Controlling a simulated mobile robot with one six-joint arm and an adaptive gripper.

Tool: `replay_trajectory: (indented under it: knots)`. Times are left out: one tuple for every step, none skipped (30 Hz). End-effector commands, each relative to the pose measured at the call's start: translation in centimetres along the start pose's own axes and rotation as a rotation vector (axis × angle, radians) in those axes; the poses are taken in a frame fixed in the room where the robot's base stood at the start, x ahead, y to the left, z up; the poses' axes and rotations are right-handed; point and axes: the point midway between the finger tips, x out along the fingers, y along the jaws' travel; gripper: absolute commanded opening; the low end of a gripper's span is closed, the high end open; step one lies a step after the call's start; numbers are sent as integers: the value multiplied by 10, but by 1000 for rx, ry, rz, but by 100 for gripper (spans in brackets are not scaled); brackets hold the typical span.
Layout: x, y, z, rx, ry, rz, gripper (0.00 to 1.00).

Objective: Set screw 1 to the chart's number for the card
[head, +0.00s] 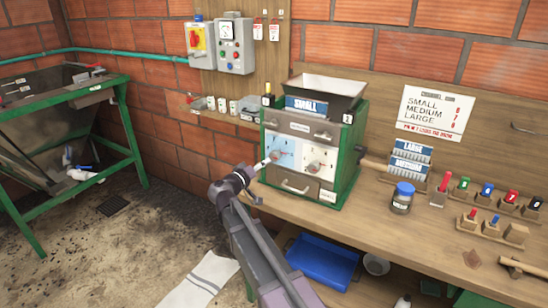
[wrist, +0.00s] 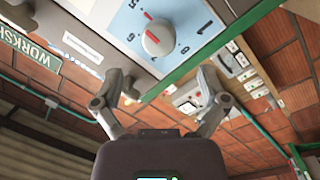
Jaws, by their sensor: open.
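The green pulper (head: 356,150) stands on the bench with a hopper on top. A blue card reading SMALL (head: 306,106) is on its front. Below are a pale blue dial panel (head: 282,150) and a white one (head: 319,161). In the wrist view, a round grey knob (wrist: 158,39) with a red mark sits on a pale blue numbered face. My gripper (wrist: 167,82) is open and empty, its fingers apart and just short of the knob; in the head view my gripper (head: 264,165) is at the blue panel. The wall chart (head: 435,113) lists SMALL, MEDIUM, LARGE with red numbers, too small to read surely.
Cards reading LARGE and another word stand in a rack (head: 408,163) right of the pulper. A blue-lidded jar (head: 402,198) and several coloured-top stamps (head: 483,190) are on the bench. A drawer handle (head: 296,187) juts out below the dials.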

Motion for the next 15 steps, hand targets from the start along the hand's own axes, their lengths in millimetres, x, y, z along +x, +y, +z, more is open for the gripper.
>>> replay_trajectory:
  knots:
    - [10,-1,-1,0,-2,2,93]
    - [14,-1,-1,0,-2,2,93]
    - [20,-1,-1,0,-1,1,93]
    - [25,-1,-1,0,-1,1,93]
    - [30,-1,-1,0,-2,2,93]
    - [35,-1,-1,0,-2,2,93]
    - [39,-1,-1,0,-1,1,93]
    - [43,-1,-1,0,-1,1,93]
    - [48,0,0,0,-1,1,93]
    - [52,0,0,0,-1,1,93]
    - [55,0,0,0,-1,1,93]
    - [58,0,0,0,-1,1,93]
    - [61,0,0,0,-1,1,93]
    - [63,0,0,0,-1,1,93]
    - [65,0,0,0,0,0,93]
